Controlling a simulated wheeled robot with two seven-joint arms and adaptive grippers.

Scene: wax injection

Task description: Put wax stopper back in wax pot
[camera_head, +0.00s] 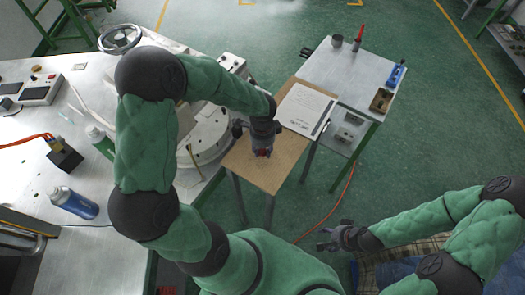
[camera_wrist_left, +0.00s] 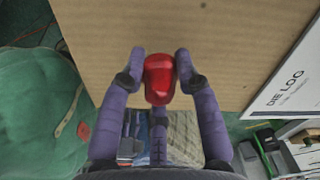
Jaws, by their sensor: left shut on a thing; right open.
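The red wax stopper (camera_wrist_left: 159,80) is between the fingers of my left gripper (camera_wrist_left: 160,66), seen in the left wrist view. In the head view my left gripper (camera_head: 262,151) hangs over the brown wooden table (camera_head: 268,180), with a little red showing at its tips. I cannot tell whether the stopper touches the tabletop. A round white vessel (camera_head: 210,140), perhaps the wax pot, stands left of that table, partly hidden by my left arm. Its opening is not clearly visible. My right gripper (camera_head: 328,240) is open and empty at the lower right, above the floor.
The DIE LOG sheet (camera_head: 304,108) lies on the wooden table's far end and shows in the left wrist view (camera_wrist_left: 292,75). A grey cart (camera_head: 345,75) with small tools stands behind. A workbench (camera_head: 40,125) with a blue can (camera_head: 74,202) is at the left.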

